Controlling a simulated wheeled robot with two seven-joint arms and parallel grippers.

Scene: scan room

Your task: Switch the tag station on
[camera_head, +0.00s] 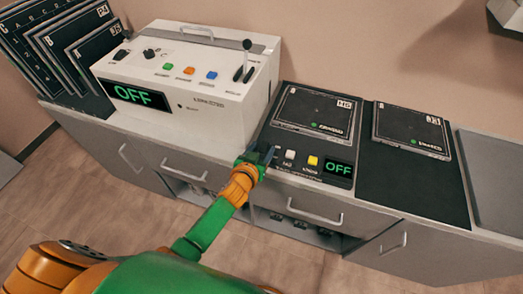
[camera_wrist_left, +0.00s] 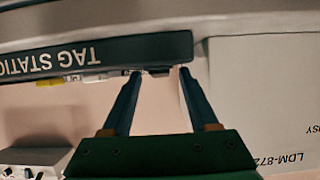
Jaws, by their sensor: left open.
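The tag station (camera_head: 267,138) is a low dark unit on the counter, with a white button (camera_head: 290,155), a yellow button (camera_head: 313,161) and a small display (camera_head: 338,168) reading OFF in green. Its front edge, lettered TAG STATIO and upside down, shows in the left wrist view (camera_wrist_left: 120,52). My left gripper (camera_head: 268,155) is at the station's front left corner, left of the white button. In the left wrist view its open fingers (camera_wrist_left: 160,74) reach the station's edge, either side of a small dark part (camera_wrist_left: 158,70). Contact cannot be told. My right gripper is out of view.
A large white machine (camera_head: 215,115) with coloured buttons, a lever and its own OFF display stands left of the station. Black panels (camera_head: 318,108) lie on and right of the station (camera_head: 411,128). Cabinet handles (camera_head: 315,214) project below the counter.

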